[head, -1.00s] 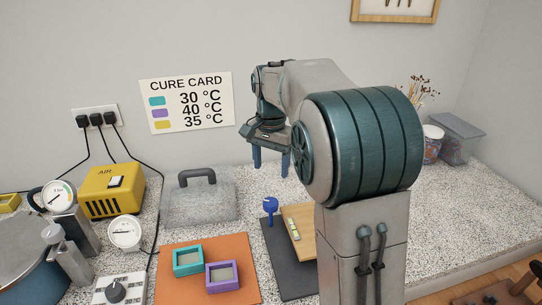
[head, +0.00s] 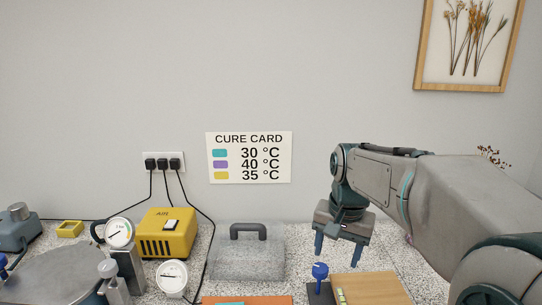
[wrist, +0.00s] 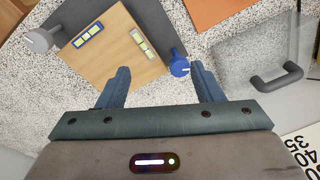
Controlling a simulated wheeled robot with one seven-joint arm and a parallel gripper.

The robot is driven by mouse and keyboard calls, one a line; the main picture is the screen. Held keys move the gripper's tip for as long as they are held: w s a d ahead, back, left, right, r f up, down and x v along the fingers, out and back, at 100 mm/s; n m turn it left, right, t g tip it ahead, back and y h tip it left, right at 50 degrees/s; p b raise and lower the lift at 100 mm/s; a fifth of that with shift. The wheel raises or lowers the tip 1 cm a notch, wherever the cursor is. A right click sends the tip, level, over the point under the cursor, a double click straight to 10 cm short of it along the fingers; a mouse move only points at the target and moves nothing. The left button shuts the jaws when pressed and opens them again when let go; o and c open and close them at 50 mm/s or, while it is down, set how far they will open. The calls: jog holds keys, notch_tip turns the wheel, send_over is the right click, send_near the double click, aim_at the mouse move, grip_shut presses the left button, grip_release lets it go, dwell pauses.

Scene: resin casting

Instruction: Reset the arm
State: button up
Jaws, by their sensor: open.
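My gripper (head: 339,250) is open and empty, with its two blue fingers pointing down above the bench. It also shows in the wrist view (wrist: 160,88), with the fingers spread apart over a wooden board (wrist: 115,50) and the speckled bench. Nothing is between the fingertips. In the head view my arm reaches in from the right.
A translucent lid with a grey handle (head: 246,262) is to the left. A yellow AIR box (head: 167,236) and gauges stand further left. The cure card (head: 249,157) is on the wall.

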jog(key=s+f+n+t, duration=0.1)
jog(key=s+f+n, duration=0.4)
jog(key=s, duration=1)
notch_tip(320, 180, down, 2)
jog(key=shift+a+f+t, duration=0.1)
jog(key=shift+a+t, duration=0.05)
jog(key=shift+t, duration=0.25)
